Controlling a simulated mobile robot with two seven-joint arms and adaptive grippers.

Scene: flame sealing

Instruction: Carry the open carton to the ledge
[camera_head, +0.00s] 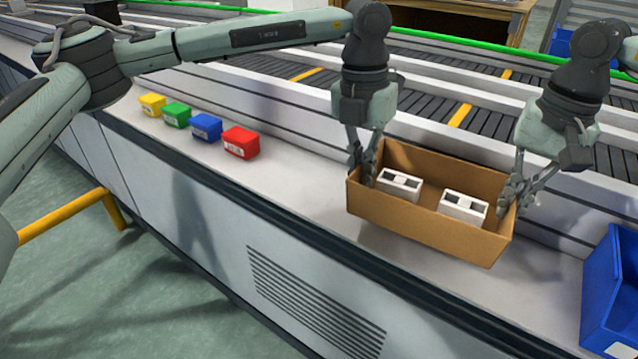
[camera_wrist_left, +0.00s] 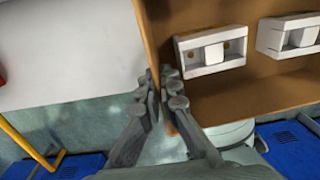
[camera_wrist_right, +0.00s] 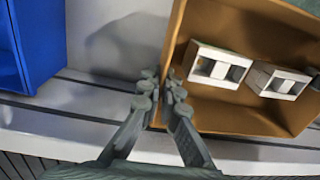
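The open brown carton (camera_head: 430,228) is over the pale ledge (camera_head: 300,205) beside the conveyor and holds two white blocks with openings, one left (camera_head: 399,185) and one right (camera_head: 463,207). My left gripper (camera_head: 363,165) is shut on the carton's left wall; the wrist view shows the left fingertips (camera_wrist_left: 163,95) on both sides of that wall. My right gripper (camera_head: 512,192) is shut on the right wall, its fingertips (camera_wrist_right: 160,92) pinching the edge. The carton seems slightly raised, but its underside is hidden.
Yellow (camera_head: 152,105), green (camera_head: 176,115), blue (camera_head: 206,127) and red (camera_head: 240,142) small boxes stand in a row on the ledge at left. A large blue bin (camera_head: 610,295) is at right. The ledge between the red box and carton is clear.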

